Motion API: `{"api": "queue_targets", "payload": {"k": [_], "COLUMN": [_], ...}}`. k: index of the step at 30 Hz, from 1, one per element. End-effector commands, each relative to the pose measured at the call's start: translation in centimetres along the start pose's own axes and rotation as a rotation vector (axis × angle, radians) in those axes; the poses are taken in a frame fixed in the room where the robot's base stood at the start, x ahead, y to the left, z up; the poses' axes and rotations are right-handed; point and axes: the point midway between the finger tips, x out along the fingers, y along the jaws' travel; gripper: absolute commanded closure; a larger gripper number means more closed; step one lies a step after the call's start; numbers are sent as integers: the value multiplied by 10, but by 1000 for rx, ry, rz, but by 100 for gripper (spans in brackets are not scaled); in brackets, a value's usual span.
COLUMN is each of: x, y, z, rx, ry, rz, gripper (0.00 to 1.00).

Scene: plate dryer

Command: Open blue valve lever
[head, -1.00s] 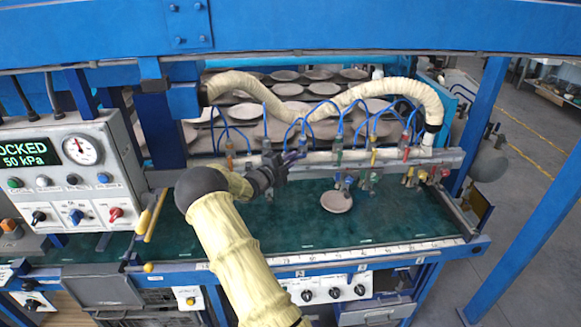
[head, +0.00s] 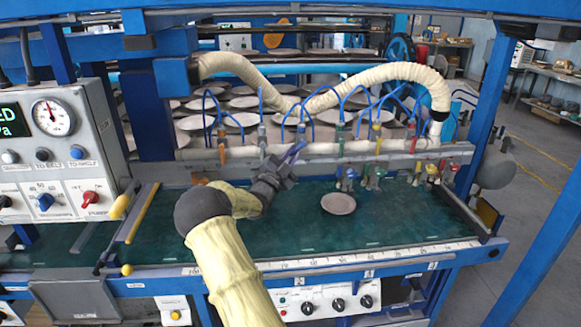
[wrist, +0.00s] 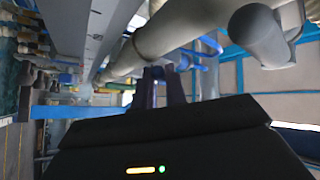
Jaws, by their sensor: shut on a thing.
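My gripper (head: 293,152) is at the pipe rail, left of the green valve, with its dark fingers closed together. In the wrist view the two purple-dark fingers (wrist: 163,84) point at the rail's pipe. The blue valve lever (wrist: 185,63) shows as a small blue piece at the fingertips, and my gripper is shut on it. The fingers and wrist hide most of the lever, so its exact angle cannot be told.
The rail (head: 400,158) carries several coloured valves with thin blue hoses. More small taps (head: 373,178) hang below on the right. A round plate (head: 339,203) lies on the green tabletop (head: 290,240). A control box (head: 60,150) stands left.

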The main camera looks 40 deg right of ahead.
Motion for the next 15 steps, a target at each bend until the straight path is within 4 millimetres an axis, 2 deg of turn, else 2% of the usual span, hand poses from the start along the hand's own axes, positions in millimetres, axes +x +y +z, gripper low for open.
{"api": "queue_targets", "payload": {"k": [1,15], "x": [-4,0], "y": [9,23], "z": [6,6], "rx": [-19,-231], "ry": [6,65], "rz": [-18,-228], "gripper": [100,100]}}
